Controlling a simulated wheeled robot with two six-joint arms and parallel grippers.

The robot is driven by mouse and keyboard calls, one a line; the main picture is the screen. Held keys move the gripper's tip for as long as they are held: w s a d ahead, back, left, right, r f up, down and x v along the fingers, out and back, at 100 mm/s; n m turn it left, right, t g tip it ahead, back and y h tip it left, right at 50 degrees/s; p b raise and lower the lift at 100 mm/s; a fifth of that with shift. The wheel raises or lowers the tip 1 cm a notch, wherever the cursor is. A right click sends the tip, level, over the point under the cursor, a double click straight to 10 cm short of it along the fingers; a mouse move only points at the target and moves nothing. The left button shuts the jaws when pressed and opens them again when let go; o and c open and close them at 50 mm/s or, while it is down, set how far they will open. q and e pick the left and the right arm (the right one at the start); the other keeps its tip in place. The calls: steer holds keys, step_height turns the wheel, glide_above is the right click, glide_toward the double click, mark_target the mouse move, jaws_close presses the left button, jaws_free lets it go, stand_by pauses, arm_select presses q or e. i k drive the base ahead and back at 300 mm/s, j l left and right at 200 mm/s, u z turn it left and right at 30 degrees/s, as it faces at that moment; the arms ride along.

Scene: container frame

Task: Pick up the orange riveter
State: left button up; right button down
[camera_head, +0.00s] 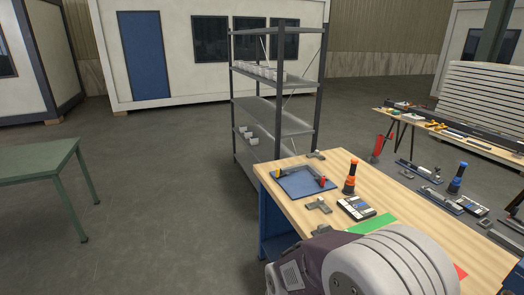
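The orange riveter (350,177) stands upright on the wooden workbench (385,185). Neither of my grippers is in view. A rounded grey and purple part of my own body covers the front of the bench at the bottom of the picture.
A similar blue-topped tool (456,178) stands farther right. The blue tray (303,190) holds small tools. Grey metal brackets (318,205) and a labelled box (356,208) lie near the riveter. A metal shelf (277,108) stands behind. The floor at left is clear up to a green table (35,160).

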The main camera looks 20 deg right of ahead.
mark_target(350, 179)
steer(key=i+z, duration=0.15)
steer(key=i, duration=0.55)
steer(key=i+j+z, duration=0.15)
steer(key=i, duration=0.6)
steer(key=i+z, duration=0.15)
steer(key=z, duration=0.3)
steer(key=i+z, duration=0.2)
steer(key=z, duration=0.25)
steer(key=i+j+z, duration=0.1)
steer(key=z, duration=0.35)
steer(key=i+j+z, duration=0.15)
steer(key=z, duration=0.3)
